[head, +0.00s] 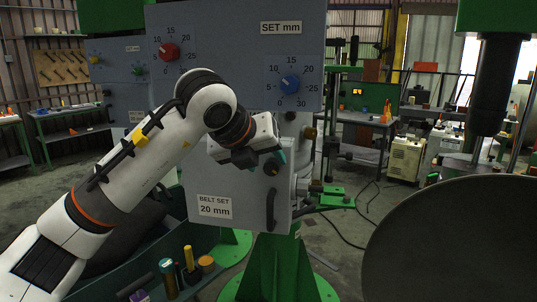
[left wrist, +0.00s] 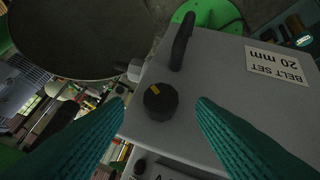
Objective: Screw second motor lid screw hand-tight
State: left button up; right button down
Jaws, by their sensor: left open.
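The grey motor lid (head: 236,190) carries a "BELT SET 20 mm" label and a black handle (head: 271,209). It also fills much of the left wrist view (left wrist: 215,85). A black screw knob (left wrist: 160,101) with a yellow mark sits on the lid near its edge, between and beyond my fingertips in that view. My left gripper (head: 268,158) is in front of the lid's upper right part, and its teal fingers (left wrist: 160,112) are spread apart with nothing between them. The fingers appear clear of the knob. My right gripper is not in view.
A blue-grey panel (head: 235,50) with red and blue dials stands above the lid. A large dark round dish (head: 460,245) is at the right. A green tray with several tools, including a yellow-handled one (head: 188,258), lies below left. A second dark knob (left wrist: 140,167) shows below the lid.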

aim_at(272, 167)
pick_arm(q)
jog(key=shift+p+x, duration=0.35)
jog(key=shift+x, duration=0.85)
jog(key=shift+w+f, duration=0.1)
jog(key=shift+f, duration=0.05)
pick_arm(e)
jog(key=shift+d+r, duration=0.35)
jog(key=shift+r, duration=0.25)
pick_arm(q)
jog(key=shift+c, duration=0.5)
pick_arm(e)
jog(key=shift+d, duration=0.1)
pick_arm(q)
jog(key=c, duration=0.9)
jog(key=shift+o, duration=0.2)
